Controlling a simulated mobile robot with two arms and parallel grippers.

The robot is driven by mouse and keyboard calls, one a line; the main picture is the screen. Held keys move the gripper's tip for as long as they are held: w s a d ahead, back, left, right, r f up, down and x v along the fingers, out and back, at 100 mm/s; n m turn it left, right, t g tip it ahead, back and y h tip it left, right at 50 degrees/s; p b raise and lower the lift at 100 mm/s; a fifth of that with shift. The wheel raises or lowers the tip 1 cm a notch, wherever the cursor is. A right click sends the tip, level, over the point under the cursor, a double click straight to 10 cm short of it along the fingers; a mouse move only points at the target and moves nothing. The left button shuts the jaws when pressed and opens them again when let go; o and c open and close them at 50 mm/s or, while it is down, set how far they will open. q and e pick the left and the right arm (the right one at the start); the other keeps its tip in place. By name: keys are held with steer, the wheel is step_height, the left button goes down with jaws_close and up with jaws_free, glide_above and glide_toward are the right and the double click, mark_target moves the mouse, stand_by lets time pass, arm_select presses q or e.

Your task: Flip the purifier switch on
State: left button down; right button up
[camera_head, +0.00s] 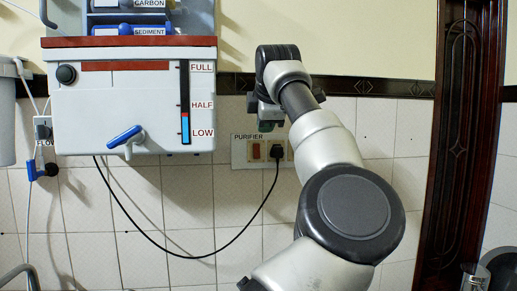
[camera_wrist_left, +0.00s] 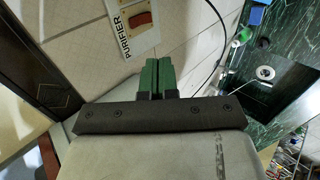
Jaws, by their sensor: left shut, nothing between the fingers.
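The purifier switch (camera_head: 256,151) is a small reddish-brown rocker on a white wall plate (camera_head: 238,160) labelled PURIFIER. It also shows in the left wrist view (camera_wrist_left: 140,19), near the top of the picture, with part of its plate cut off. I cannot tell its on or off position. My left gripper (camera_head: 267,126) is in front of the wall, just above the plate in the head view. Its green fingers (camera_wrist_left: 157,62) are shut together and empty, apart from the switch. The white purifier (camera_head: 120,110) hangs on the wall to the left. My right gripper is not in view.
A black plug (camera_head: 278,152) sits beside the switch, with a black cable (camera_head: 215,250) looping left under the purifier. A blue tap (camera_head: 125,136) sticks out of the purifier's front. A dark carved wooden door frame (camera_head: 462,120) stands at right. Tiled wall between is bare.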

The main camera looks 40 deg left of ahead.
arm_select(q)
steer(key=p, duration=0.5)
glide_toward(257, 156)
step_height(257, 156, down, 4)
steer(key=w+a+p, duration=0.1)
steer(key=w+a, duration=0.1)
steer(key=shift+a, duration=0.3)
steer(key=shift+w+a+f+p, duration=0.45)
steer(key=shift+w+a+p, duration=0.05)
steer(key=shift+a+p, duration=0.15)
